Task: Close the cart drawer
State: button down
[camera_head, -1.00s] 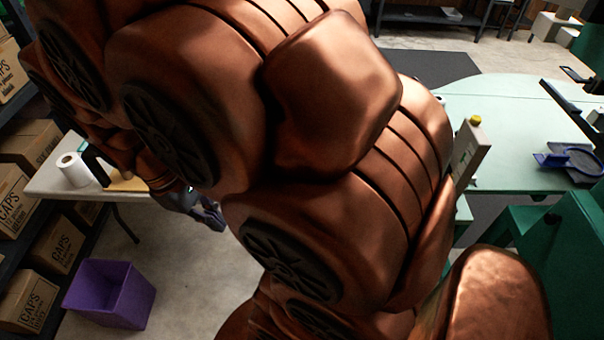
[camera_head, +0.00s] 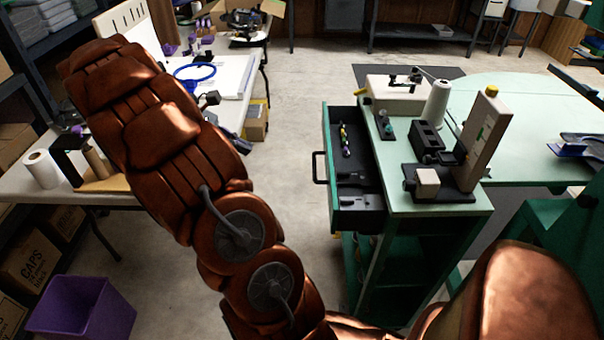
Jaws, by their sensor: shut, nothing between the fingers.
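The green cart (camera_head: 396,181) stands right of centre. Its drawer (camera_head: 326,134) is pulled out to the left, with a dark handle (camera_head: 319,168) on its front. Small bottles and dark items lie inside the drawer. My arm rises on the left and bends over the white table. What looks like part of my gripper (camera_head: 233,141) shows as a small dark grey piece beside the arm, left of the drawer and apart from it. It is shut and empty; most of it is hidden behind the arm.
The cart top carries a thread cone (camera_head: 436,104) and several small devices. Clear floor (camera_head: 285,130) lies between the drawer and the white table (camera_head: 240,78). A purple bin (camera_head: 82,308) stands at lower left. A pale green table (camera_head: 520,110) is at right.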

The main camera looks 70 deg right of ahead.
jog(key=d+f+g+b, duration=0.2)
jog(key=d+f+b, duration=0.1)
jog(key=d+f, duration=0.25)
jog(key=d+r+b+x, duration=0.1)
jog(key=x, duration=1.2)
jog(key=shift+n, duration=0.4)
